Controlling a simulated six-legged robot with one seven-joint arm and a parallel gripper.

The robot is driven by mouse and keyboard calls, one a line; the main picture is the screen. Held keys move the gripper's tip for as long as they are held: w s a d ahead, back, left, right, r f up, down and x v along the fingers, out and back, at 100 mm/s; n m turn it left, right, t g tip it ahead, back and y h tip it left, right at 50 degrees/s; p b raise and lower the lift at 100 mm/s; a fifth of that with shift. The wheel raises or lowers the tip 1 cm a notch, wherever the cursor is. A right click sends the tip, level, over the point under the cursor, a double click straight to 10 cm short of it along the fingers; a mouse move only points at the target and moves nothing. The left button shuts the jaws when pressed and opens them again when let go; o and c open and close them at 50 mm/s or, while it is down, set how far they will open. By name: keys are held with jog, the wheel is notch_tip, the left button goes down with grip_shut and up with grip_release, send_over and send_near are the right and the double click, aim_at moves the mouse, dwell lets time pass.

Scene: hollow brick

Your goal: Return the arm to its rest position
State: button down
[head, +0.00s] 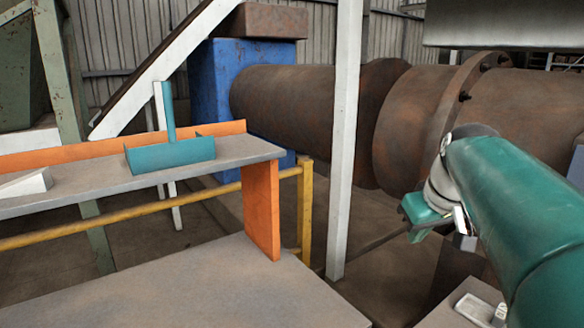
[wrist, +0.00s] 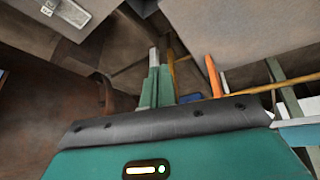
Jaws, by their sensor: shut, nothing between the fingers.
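My teal arm reaches in from the right edge of the head view and bends down at a grey wrist joint. My gripper (wrist: 154,62) shows in the wrist view as two green fingers with pale grey tips, lying together with nothing between them. In the head view the gripper end (head: 424,215) hangs in the air right of the white post, and its fingertips are hard to make out. It appears apart from the shelf and pipes.
A grey shelf (head: 90,184) with orange boards holds a teal dustpan-like piece (head: 170,154) and a white wedge (head: 27,184). A white post (head: 345,140), yellow rail (head: 304,212) and rusty pipe (head: 300,103) stand beyond. A pale fixture (head: 476,309) lies lower right.

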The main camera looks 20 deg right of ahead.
jog(key=s+a+f, duration=0.5)
jog(key=a+f, duration=0.2)
jog(key=a, duration=0.3)
jog(key=s+a+f+y, duration=0.1)
jog(key=s+a+f, duration=0.4)
jog(key=a, duration=0.5)
notch_tip(320, 180, down, 2)
jog(key=shift+s+a+f, duration=0.1)
jog(key=shift+s+a, duration=0.1)
jog(key=shift+a, duration=0.2)
jog(key=shift+d, duration=0.2)
